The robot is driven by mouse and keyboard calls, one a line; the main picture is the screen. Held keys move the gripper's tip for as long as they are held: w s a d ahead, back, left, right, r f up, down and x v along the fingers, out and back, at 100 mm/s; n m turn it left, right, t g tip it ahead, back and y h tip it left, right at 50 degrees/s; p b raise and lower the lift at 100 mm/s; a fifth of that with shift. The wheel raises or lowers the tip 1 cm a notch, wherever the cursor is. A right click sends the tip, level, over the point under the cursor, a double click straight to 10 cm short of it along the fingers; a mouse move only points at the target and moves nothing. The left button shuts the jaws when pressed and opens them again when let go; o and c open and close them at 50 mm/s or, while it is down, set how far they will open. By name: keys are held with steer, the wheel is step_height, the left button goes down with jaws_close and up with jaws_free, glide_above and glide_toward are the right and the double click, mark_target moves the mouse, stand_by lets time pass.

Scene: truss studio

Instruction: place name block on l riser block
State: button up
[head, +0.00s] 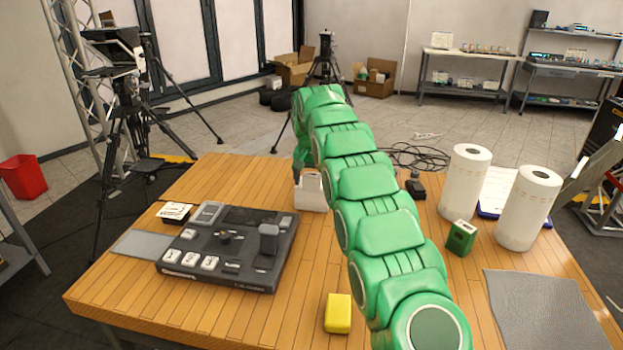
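My green arm reaches from the lower right to the far middle of the table. The gripper at its end is mostly hidden behind the links, so its fingers cannot be made out. A white box-like thing (309,193) shows directly below the arm's far end; I cannot tell whether it is held or touched. No block is clearly readable as the name block or the L riser block. A small dark block with a white lettered top (176,211) sits at the left. An upright grey block (268,239) stands on the dark panel (232,270).
A yellow block (338,313) lies near the front. A green block (461,238), two white rolls (465,182) (527,207) and a grey mat (545,312) are at the right. A black cable (415,157) lies at the back. Bare wood (300,290) shows between panel and arm.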

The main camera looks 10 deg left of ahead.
mark_target(311, 174)
steer(key=shift+r, duration=0.1)
stand_by(0.3)
steer(key=r, duration=0.6)
steer(key=shift+s, duration=0.4)
steer(key=shift+s+r, duration=0.15)
steer(key=shift+r, duration=0.6)
